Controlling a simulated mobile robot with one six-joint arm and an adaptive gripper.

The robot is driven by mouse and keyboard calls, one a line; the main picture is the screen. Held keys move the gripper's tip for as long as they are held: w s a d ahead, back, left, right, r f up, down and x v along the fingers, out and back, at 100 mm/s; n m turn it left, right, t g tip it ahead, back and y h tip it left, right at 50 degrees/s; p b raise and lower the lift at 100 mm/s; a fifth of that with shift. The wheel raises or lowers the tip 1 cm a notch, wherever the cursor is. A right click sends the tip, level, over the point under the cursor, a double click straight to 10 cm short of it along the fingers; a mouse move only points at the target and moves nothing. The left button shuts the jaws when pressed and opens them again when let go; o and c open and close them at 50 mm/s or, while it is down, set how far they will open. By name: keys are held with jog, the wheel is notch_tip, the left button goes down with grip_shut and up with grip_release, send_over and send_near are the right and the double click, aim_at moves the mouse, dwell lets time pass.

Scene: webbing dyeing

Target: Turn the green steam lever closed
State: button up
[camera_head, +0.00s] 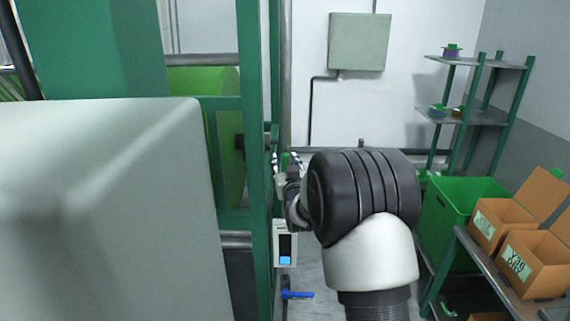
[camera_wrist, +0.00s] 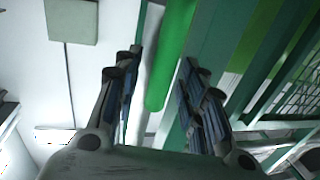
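The green lever (camera_wrist: 173,50) shows in the wrist view as a bright green bar with a rounded lower end. It lies between the two fingers of my gripper (camera_wrist: 160,66), with space visible on both sides. The fingers are spread apart and not closed on it. In the head view my gripper (camera_head: 286,160) is beside the green machine frame, and a small piece of the green lever (camera_head: 284,160) shows between the fingertips. My arm and the gripper body hide most of the lever there. I cannot tell how deep the lever sits between the fingers.
A green post (camera_head: 261,200) stands close left of my gripper, with a grey pipe (camera_head: 285,80) behind. Below are a white box with a blue panel (camera_head: 285,245) and a blue lever (camera_head: 297,295). A green bin (camera_head: 455,220) and cardboard boxes (camera_head: 535,262) stand right.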

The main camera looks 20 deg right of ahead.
jog(key=shift+w, duration=0.15)
jog(key=shift+c, duration=0.2)
grip_shut()
dwell(0.6)
